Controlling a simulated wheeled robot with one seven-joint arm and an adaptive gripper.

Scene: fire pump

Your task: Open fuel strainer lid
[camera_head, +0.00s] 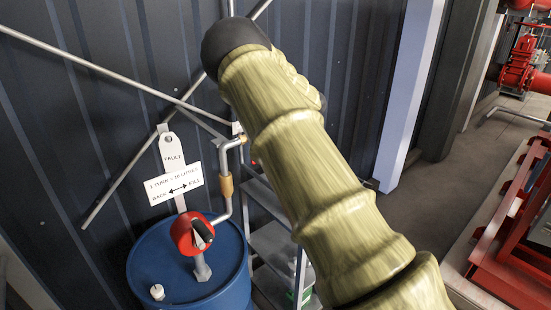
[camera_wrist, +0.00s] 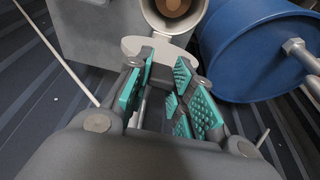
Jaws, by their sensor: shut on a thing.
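In the wrist view, the fuel strainer (camera_wrist: 200,18) is a pale grey round body with an open mouth and a brown inside. Its lid (camera_wrist: 172,48), a flat light grey disc, stands off the mouth, just below it in the picture. My gripper (camera_wrist: 166,62), with teal ridged pads, reaches the lid with its fingertips and is shut on it. The fingers hide part of the lid, and I cannot make out its hinge. In the head view my arm blocks the strainer, the lid and my gripper.
A grey tank or box (camera_wrist: 90,35) stands beside the strainer. A blue drum (camera_head: 150,262) with a red hand pump (camera_head: 184,236) stands left of my arm. A grey metal stand (camera_head: 274,258) is behind it. Red pipework (camera_head: 517,70) is at far right, with open floor (camera_head: 432,190) between.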

